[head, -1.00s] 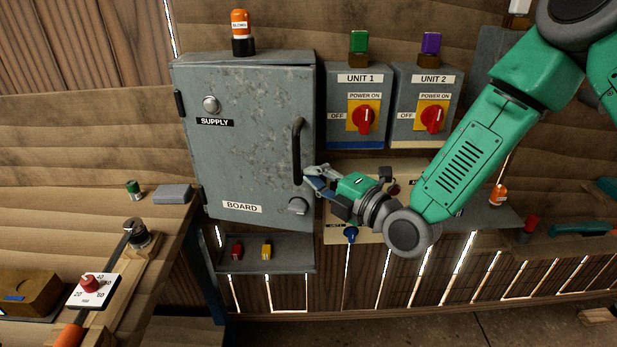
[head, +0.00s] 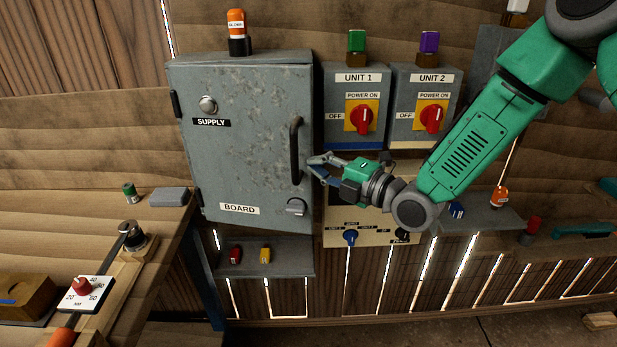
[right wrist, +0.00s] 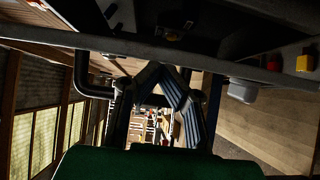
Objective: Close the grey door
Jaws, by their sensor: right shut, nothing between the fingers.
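My right gripper (head: 312,168) is shut and empty at the door's right edge, just right of the handle. I cannot tell whether it touches the door. In the right wrist view the fingers (right wrist: 165,95) lie near the door's edge, with the handle (right wrist: 82,75) to their left. My left gripper is out of view.
UNIT 1 (head: 354,110) and UNIT 2 (head: 424,110) switch boxes hang right of the cabinet. A switch panel (head: 340,225) sits below my gripper. A shelf (head: 290,258) with red and yellow pieces is under the cabinet. A workbench (head: 160,225) stands at left.

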